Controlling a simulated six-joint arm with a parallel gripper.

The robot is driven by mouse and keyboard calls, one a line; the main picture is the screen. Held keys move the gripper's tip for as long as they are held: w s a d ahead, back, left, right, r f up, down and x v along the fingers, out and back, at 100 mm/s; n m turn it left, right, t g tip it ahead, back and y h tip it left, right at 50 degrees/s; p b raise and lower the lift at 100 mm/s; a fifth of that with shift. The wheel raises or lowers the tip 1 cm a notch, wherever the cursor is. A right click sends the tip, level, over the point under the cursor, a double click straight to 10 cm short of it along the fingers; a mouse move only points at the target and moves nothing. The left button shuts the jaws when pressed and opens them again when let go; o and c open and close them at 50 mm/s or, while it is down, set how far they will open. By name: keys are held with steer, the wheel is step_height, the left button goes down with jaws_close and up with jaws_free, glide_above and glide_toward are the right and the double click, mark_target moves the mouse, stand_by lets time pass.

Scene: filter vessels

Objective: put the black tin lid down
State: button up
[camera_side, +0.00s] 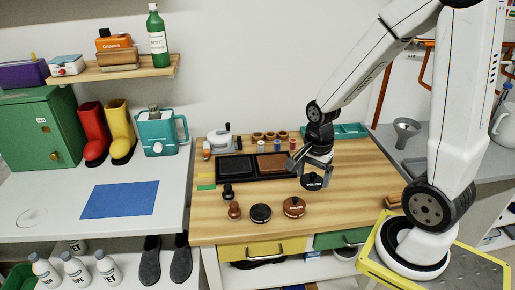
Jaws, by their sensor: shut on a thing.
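My gripper (310,172) points down over the right middle of the wooden worktop, shut on the black tin lid (313,182). The lid is a small dark disc with pale lettering, partly hidden by the fingers. I cannot tell whether it touches the wood or hangs just above it. A round black tin (260,213) stands on the wood, lower left of the gripper. A round brown tin (293,207) with pale lettering stands just below the gripper in the picture.
A dark two-part tray (236,168) with a black and a brown pad lies left of the gripper. Dark and brown knobbed pieces (234,210) stand left of the black tin. Small coloured spools (278,146) stand behind. The worktop's right front (350,212) is mostly bare.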

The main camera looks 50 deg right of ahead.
steer(key=w+d+f, duration=0.2)
steer(key=w+f, duration=0.2)
steer(key=w, duration=0.4)
glide_above(274, 191)
steer(key=s, duration=0.1)
step_height(274, 191, down, 4)
steer(key=shift+s+f, duration=0.1)
steer(key=shift+f, duration=0.1)
steer(key=shift+w+f, duration=0.4)
steer(key=shift+f, duration=0.1)
steer(key=shift+w+f, duration=0.1)
steer(key=shift+w+f, duration=0.1)
steer(key=shift+f, duration=0.05)
steer(key=shift+d+f, duration=0.1)
steer(key=shift+f, duration=1.45)
steer(key=shift+f, duration=0.2)
